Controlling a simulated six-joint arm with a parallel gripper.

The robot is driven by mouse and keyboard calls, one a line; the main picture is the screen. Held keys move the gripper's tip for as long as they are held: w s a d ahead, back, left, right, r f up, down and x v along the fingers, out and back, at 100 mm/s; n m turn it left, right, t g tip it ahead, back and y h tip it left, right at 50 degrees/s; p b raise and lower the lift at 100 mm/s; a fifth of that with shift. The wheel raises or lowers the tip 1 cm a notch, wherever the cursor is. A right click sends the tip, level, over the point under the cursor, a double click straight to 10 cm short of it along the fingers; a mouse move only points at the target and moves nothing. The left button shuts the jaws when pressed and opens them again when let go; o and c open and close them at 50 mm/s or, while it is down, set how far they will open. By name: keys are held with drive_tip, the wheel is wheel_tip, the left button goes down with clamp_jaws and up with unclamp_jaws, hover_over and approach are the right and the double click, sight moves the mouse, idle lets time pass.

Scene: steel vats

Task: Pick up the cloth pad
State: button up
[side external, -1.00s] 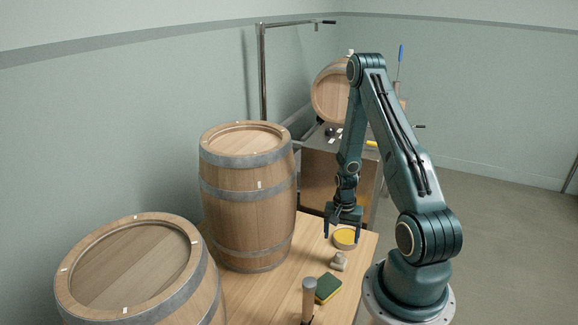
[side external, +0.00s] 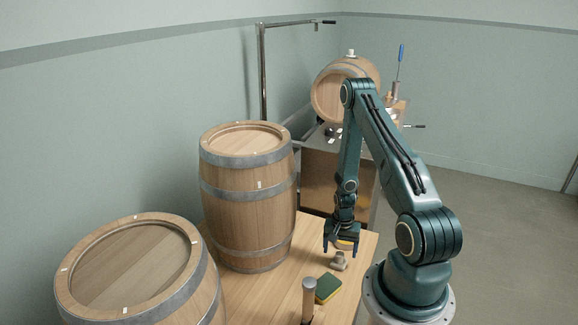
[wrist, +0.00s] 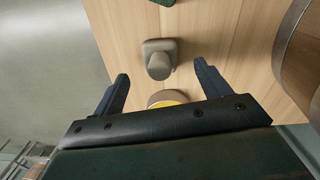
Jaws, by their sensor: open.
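A small grey-beige lump with a knob on top, which I take to be the cloth pad (side external: 339,262), stands on the wooden table just below my gripper. In the wrist view, the cloth pad (wrist: 158,58) lies just beyond the fingertips, in line with the space between them. My gripper (side external: 340,251) is open and points down, with its fingers spread. In the wrist view, nothing is held between the fingertips of my gripper (wrist: 161,72). In the side view I cannot tell whether the fingertips are level with the pad or above it.
A round tin with yellow contents (wrist: 168,98) is partly hidden by the gripper. A green and yellow sponge (side external: 328,289) and an upright wooden-handled tool (side external: 309,296) are nearer the camera. Large barrels stand left: one on the table (side external: 247,205), one in front (side external: 135,270).

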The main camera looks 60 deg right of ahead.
sight(340, 254)
drive_tip(key=shift+f, duration=2.5)
drive_tip(key=shift+c, duration=0.3)
drive_tip(key=c, duration=1)
